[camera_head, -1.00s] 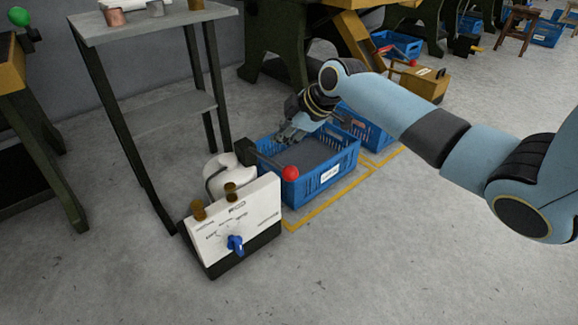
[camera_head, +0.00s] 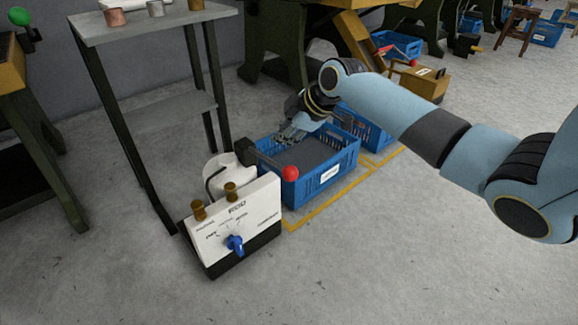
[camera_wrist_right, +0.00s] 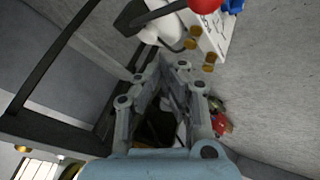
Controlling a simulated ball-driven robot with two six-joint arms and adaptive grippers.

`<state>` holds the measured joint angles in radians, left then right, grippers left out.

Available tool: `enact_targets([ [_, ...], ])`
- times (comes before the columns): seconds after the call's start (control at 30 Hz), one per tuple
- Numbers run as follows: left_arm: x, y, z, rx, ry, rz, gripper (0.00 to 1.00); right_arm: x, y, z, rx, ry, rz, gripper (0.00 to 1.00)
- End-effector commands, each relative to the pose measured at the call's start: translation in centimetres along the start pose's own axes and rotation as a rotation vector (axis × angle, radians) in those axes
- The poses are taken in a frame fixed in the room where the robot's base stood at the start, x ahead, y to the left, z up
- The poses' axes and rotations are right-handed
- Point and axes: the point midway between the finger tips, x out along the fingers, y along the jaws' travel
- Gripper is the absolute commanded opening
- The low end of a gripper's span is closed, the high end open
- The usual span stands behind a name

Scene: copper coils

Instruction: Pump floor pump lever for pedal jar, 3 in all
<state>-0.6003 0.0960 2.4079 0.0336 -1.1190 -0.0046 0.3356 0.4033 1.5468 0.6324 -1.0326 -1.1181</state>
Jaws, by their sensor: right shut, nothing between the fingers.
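A black lever with a red ball end (camera_head: 290,173) reaches out beside a white-fronted box (camera_head: 240,225). The box has a blue knob (camera_head: 235,243) and two brass posts and stands on the floor. A rounded white jar (camera_head: 218,172) sits behind it, partly hidden. My right gripper (camera_head: 290,134) is shut and empty over the blue crate, behind the red ball and apart from it. In the right wrist view, my right gripper (camera_wrist_right: 170,65) points toward the jar and box, with the red ball (camera_wrist_right: 204,5) at the top edge. My left gripper is out of view.
A blue crate (camera_head: 325,180) stands right of the box, with another blue crate (camera_head: 375,137) behind it. A grey metal table (camera_head: 160,25) holding copper and grey cups stands at the left. Yellow floor lines edge the crates. The floor in front is clear.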

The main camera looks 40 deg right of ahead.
Motion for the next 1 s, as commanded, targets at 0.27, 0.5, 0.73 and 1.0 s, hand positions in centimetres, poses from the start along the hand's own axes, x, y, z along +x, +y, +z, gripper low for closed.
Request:
enact_targets([
  [0.27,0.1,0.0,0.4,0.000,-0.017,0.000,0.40,-0.1,-0.1,0.0,-0.195,-0.005,-0.009,0.00],
  [0.5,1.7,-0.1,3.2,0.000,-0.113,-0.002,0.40,-1.1,0.5,-0.5,-0.808,-0.020,-0.015,0.00],
  [0.73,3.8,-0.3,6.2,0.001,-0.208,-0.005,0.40,-2.1,1.6,-0.7,-1.331,-0.049,-0.015,0.00],
  [1.0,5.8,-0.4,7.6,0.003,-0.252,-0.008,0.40,-2.6,2.9,-0.7,-1.503,-0.082,-0.002,0.00],
])
